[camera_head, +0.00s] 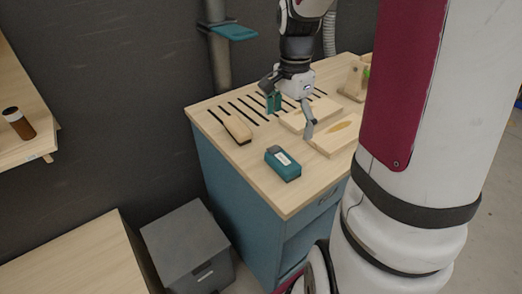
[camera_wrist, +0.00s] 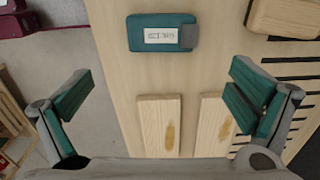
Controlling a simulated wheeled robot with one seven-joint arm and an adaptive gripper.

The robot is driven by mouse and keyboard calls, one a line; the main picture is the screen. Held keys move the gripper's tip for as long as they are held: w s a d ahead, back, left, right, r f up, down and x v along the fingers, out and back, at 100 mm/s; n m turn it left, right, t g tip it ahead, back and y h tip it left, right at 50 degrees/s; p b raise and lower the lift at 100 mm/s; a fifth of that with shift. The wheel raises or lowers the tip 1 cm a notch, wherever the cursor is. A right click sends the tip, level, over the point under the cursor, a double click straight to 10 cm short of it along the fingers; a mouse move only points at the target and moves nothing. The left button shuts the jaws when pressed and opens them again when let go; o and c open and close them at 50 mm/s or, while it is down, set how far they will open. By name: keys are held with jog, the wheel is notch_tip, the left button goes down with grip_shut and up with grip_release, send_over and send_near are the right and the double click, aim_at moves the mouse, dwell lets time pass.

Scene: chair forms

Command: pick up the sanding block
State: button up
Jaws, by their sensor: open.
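A teal block with a dark grey end and a pale label, which I take as the sanding block (camera_head: 283,163), lies on the near part of the slatted worktable (camera_head: 267,190). In the wrist view the same block (camera_wrist: 163,33) lies at the top, beyond the fingertips and fully visible. My gripper (camera_head: 291,110) is open and empty above the table, behind the block in the head view. In the wrist view its teal-padded fingers (camera_wrist: 163,92) are spread wide, with nothing between them but the tabletop and boards below.
Pale wooden boards (camera_head: 336,137) lie beside the block, under my gripper. A wooden brush-like piece with a dark underside (camera_head: 238,130) lies to the left, near dark slots. A grey bin (camera_head: 187,244) stands on the floor. Bare tabletop surrounds the block's near side.

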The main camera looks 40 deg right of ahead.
aim_at(285, 158)
notch_tip(285, 158, down, 13)
jog(key=shift+w+a+r+b, duration=0.1)
jog(key=shift+a+r+b, duration=0.1)
jog(key=shift+b, duration=0.1)
jog(key=c, duration=0.9)
